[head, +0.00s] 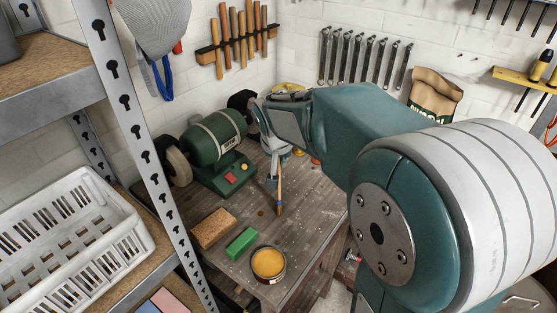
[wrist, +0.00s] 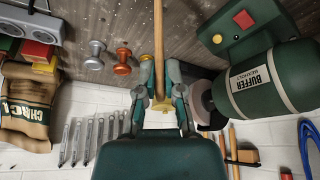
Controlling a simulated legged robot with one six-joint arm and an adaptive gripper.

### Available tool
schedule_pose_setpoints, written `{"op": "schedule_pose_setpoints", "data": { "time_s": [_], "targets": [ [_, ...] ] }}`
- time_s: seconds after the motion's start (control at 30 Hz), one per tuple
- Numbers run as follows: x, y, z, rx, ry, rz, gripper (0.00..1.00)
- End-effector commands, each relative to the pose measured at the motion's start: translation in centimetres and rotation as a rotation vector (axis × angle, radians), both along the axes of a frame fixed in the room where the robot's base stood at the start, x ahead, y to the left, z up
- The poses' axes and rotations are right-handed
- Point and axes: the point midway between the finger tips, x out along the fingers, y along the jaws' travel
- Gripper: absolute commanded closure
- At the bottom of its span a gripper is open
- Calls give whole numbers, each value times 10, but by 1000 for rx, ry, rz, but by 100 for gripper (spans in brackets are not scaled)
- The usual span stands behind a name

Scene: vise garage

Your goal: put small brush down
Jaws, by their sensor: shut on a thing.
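The small brush shows as a thin wooden handle (head: 279,196) that points down over the workbench (head: 250,212) in the head view. In the wrist view the handle (wrist: 158,38) runs up from between the fingers to the top edge. My gripper (wrist: 160,72) is shut on it; in the head view my gripper (head: 273,170) is partly hidden by my arm. Something yellowish shows between the fingers in the wrist view; I cannot tell if it is part of the brush. I cannot tell whether the handle's lower end touches the bench.
A green buffer (head: 216,148) stands behind left. A brown block (head: 213,229), a green block (head: 241,243) and an open tin (head: 268,264) lie near the bench's front. Shelving with a white basket (head: 75,235) stands left. Knobs (wrist: 122,60) show in the wrist view.

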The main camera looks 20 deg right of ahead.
Motion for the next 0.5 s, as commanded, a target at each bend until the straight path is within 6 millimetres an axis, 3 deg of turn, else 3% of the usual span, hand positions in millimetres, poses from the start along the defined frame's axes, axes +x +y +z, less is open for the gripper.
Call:
{"op": "schedule_pose_setpoints", "data": {
  "time_s": [0.17, 0.2, 0.27, 0.5],
  "targets": [
    [0, 2, -1, -1, 1, 1, 100],
    [0, 2, -2, -1, 1, 1, 80],
    [0, 2, -1, -1, 1, 1, 54],
    [0, 1, -1, -1, 1, 1, 54]
  ]
}}
